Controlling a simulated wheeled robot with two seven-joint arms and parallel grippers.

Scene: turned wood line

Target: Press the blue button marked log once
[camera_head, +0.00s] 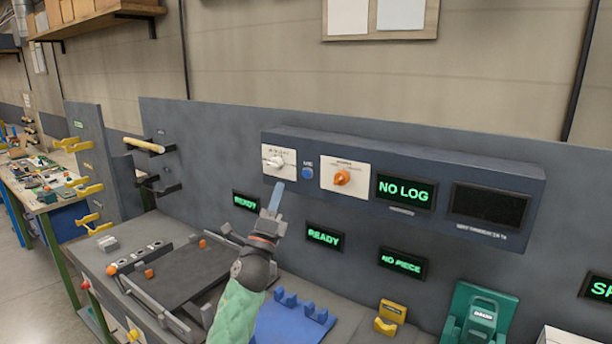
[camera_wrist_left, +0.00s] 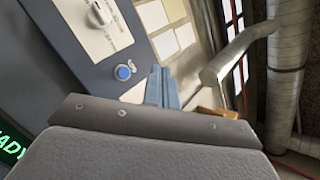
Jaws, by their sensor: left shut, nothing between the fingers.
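The blue button (camera_head: 308,172) is a small round button on the dark panel box (camera_head: 410,160), between a white dial plate and an orange knob plate. It also shows in the left wrist view (camera_wrist_left: 123,72), in a pale ring. My left gripper (camera_head: 278,188) is shut and empty, its blue-grey fingers pointing up, left of and a little below the button in the head view. In the left wrist view its fingertips (camera_wrist_left: 161,80) are right of the button and look apart from it. The button's label is too small to read. My right gripper is not in view.
A white selector dial (camera_head: 279,161) and an orange knob (camera_head: 342,178) flank the button. A screen reading NO LOG (camera_head: 404,191) is to the right. Below are READY screens (camera_head: 323,236), a blue cradle (camera_head: 300,310) and a green fixture (camera_head: 481,318).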

